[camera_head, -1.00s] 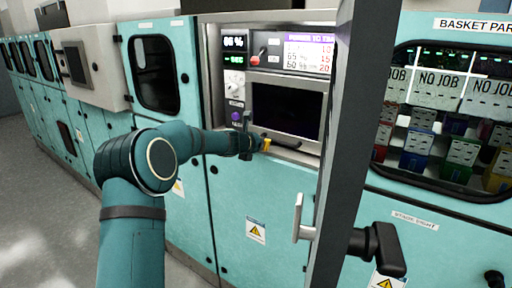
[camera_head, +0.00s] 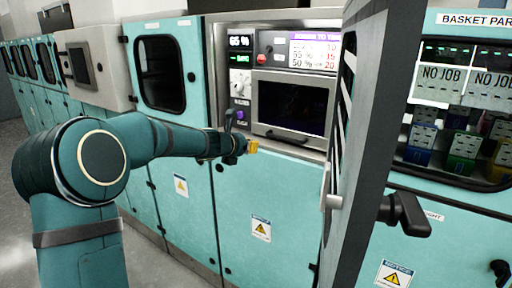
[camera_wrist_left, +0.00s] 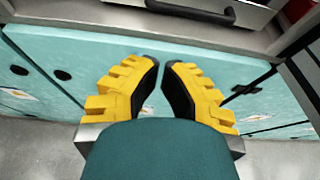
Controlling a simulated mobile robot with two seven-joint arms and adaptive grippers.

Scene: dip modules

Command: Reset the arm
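My left arm comes in from the left in the head view, bent at a teal joint, its forearm reaching right. My left gripper (camera_head: 254,146) has yellow fingers and is in front of the teal machine, below and left of a dark window panel (camera_head: 290,106) with a bar handle. In the left wrist view the yellow, black-padded fingers (camera_wrist_left: 160,66) stand apart with a narrow gap at the tips and nothing between them. The panel handle (camera_wrist_left: 195,11) shows beyond them. My right arm and gripper are not in view.
An open grey-framed door (camera_head: 371,130) stands upright right of my left gripper, with a black latch (camera_head: 408,214) beside it. A basket window (camera_head: 462,110) is at right. Grey floor (camera_head: 16,170) is clear at left.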

